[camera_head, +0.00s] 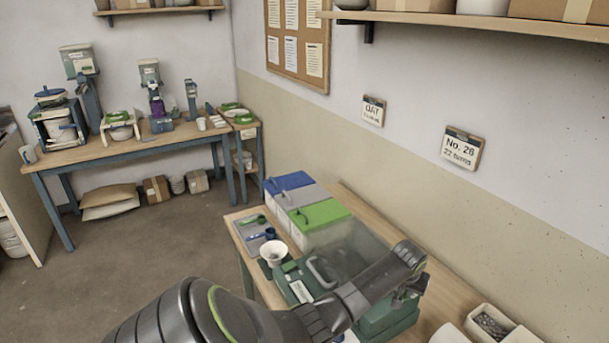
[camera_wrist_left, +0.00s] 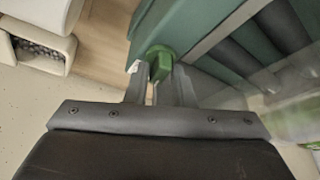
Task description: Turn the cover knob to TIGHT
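The green cover knob (camera_wrist_left: 160,58) sits on the edge of a dark green machine (camera_wrist_left: 205,25) in the left wrist view. My left gripper (camera_wrist_left: 158,75) has its two fingers close together at the knob, with the knob between their tips. It looks shut on the knob, though the exact contact is partly hidden. In the head view the green machine (camera_head: 385,322) with its clear cover (camera_head: 345,258) stands on the wooden bench, and my left gripper (camera_head: 412,284) is at its right side. The knob and its markings cannot be made out there. My right gripper is not in view.
Blue, grey and green lidded bins (camera_head: 318,216) stand behind the machine. A white cup (camera_head: 273,252) and a grey tray (camera_head: 252,232) are left of it. Open containers (camera_head: 490,325) sit at the bench's right end. A wall card (camera_head: 461,148) reads "No. 26, 22 turns".

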